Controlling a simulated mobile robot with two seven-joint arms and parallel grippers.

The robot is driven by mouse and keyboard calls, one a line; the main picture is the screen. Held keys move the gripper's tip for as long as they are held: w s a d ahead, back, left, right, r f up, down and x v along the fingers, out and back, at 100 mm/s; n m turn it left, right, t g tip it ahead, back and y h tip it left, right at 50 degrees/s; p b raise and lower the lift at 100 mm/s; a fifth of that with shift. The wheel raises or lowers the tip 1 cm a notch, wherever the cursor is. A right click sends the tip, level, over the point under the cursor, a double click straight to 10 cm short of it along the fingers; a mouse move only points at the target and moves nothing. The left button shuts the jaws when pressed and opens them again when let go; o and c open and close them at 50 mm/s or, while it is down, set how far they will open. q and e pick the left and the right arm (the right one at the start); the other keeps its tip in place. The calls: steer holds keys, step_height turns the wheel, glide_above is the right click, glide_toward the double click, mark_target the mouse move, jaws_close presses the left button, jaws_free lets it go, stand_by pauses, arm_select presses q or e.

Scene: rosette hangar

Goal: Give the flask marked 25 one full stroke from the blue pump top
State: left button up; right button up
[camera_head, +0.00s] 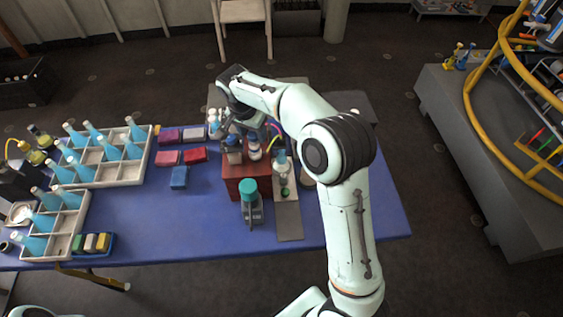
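My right gripper (232,126) hangs from the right arm over the back of the blue table, at the tops of bottles on a red-brown box (248,172). Its fingers are small and dark here, so I cannot tell whether they are open or touching anything. A bottle with a dark blue top (233,143) stands on the box just below the gripper. A second bottle with a white and blue body (254,148) stands to its right. A clear flask (282,166) stands right of the box, close to my arm; no number is readable. My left gripper is out of view.
A teal-topped item (251,202) stands in front of the box. White divided trays (145,158) with several blue-filled flasks are at the left. Coloured blocks (179,177) lie between. The table's front right is clear (390,222). A yellow-railed grey bench (480,140) is farther right.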

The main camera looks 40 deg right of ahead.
steer(key=shift+r, duration=0.1)
stand_by(0.3)
steer(key=shift+w+r+p, duration=0.1)
steer(key=shift+r+p, duration=0.95)
steer(key=shift+r, duration=2.15)
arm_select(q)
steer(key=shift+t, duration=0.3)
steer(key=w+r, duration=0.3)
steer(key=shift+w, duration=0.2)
arm_select(e)
steer(key=shift+r, duration=0.25)
